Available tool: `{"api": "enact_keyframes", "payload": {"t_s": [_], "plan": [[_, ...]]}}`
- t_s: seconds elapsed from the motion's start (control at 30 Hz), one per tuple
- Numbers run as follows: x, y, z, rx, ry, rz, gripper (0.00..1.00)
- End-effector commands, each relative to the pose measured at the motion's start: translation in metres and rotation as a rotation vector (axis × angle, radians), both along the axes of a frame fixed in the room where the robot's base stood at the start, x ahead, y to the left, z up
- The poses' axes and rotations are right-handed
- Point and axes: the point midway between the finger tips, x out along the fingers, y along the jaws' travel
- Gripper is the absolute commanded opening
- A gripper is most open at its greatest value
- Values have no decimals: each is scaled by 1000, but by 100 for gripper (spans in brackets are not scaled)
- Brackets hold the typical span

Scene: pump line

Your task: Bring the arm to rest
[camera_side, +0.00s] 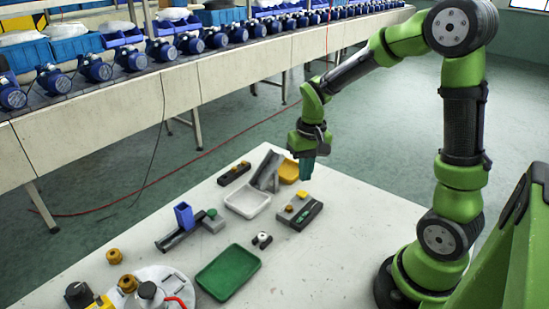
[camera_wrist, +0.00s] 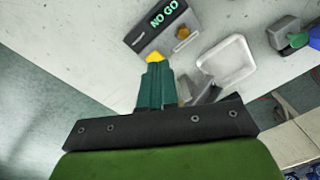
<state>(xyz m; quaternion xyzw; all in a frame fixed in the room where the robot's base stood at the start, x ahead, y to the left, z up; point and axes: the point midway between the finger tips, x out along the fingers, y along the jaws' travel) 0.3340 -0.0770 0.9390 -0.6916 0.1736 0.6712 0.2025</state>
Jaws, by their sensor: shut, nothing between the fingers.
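My green arm stands bent over the right part of the white table. My gripper (camera_side: 307,178) points down above the table, close to the yellow tray (camera_side: 289,170) in the side view. Its teal fingers are shut together and hold nothing.
The white table (camera_side: 335,240) holds a white tray (camera_side: 247,203), a green tray (camera_side: 228,272), a blue holder (camera_side: 184,215) and a dark gauge box (camera_side: 305,214) reading NO GO (camera_wrist: 163,14) in the wrist view. The table's right front is clear. A conveyor with blue pumps (camera_side: 95,67) runs behind.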

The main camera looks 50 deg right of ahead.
Motion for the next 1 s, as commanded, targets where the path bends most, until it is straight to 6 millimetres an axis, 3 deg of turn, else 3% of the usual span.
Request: {"api": "enact_keyframes", "payload": {"t_s": [0.2,0.5,0.73,1.0], "plan": [[-33,48,59,32,-210,39,0],[-84,97,113,76,-491,121,0],[-99,109,134,83,-598,163,0],[-99,110,136,84,-606,170,0]]}}
